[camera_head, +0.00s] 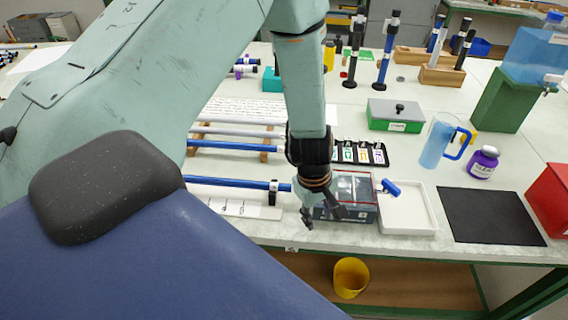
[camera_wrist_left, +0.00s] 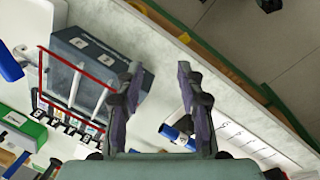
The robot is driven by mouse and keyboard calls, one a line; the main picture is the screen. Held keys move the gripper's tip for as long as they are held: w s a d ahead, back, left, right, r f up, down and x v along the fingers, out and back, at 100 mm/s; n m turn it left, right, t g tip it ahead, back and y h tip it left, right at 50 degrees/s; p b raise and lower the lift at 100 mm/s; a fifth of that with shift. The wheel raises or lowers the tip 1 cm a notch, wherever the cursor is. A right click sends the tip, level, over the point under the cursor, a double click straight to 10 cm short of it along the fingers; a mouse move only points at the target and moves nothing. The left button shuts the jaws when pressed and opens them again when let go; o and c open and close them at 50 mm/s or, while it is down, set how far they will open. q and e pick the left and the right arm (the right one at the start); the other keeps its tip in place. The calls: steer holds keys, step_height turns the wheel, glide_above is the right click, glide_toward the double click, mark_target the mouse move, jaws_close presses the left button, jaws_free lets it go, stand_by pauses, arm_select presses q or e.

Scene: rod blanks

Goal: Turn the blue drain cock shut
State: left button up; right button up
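The blue drain cock (camera_head: 390,187) sticks out on the right side of the dark, clear-walled tank (camera_head: 358,213), over the white tray (camera_head: 410,222). Its handle slants down to the right in the head view. In the left wrist view the blue cock (camera_wrist_left: 9,64) is cut by the left edge, and the tank (camera_wrist_left: 105,58) with its red rim lies beside the fingers. My left gripper (camera_head: 322,213) hangs in front of the tank, left of the cock. In the left wrist view its fingers (camera_wrist_left: 157,75) are apart with nothing between them. My right gripper is not in view.
A blue rod (camera_head: 228,184) lies left of the tank. A black mat (camera_head: 490,215), a purple jar (camera_head: 483,162) and a blue jug (camera_head: 437,140) are to the right. A green box (camera_head: 394,116) stands behind. A yellow bucket (camera_head: 351,277) sits below the table edge.

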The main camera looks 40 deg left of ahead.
arm_select(q)
steer(key=s+a+f+m+y+b, duration=0.1)
steer(key=s+f+m+b, duration=0.3)
steer(key=s+f, duration=0.5)
steer(key=m, duration=0.2)
steer(key=shift+f+m+y, duration=0.3)
steer(key=shift+f+m, duration=0.1)
steer(key=shift+w, duration=0.1)
